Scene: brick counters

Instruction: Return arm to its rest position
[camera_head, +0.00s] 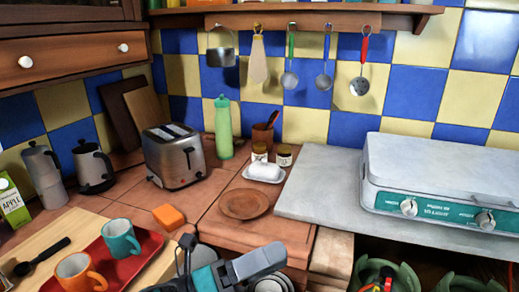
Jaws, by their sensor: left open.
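My left gripper (262,265), grey with a teal band on its arm, is at the bottom centre, in front of the counter's front edge. Its jaws are open, though the gap between the fingers is hard to make out from here. I see nothing held in it. My right gripper does not show.
A red tray (154,268) with a teal mug (121,239) and an orange mug (78,271) lies left of my left gripper. An orange sponge (169,216), brown plate (244,204), toaster (174,155) and stove (447,185) stand beyond. Utensils hang at the back wall.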

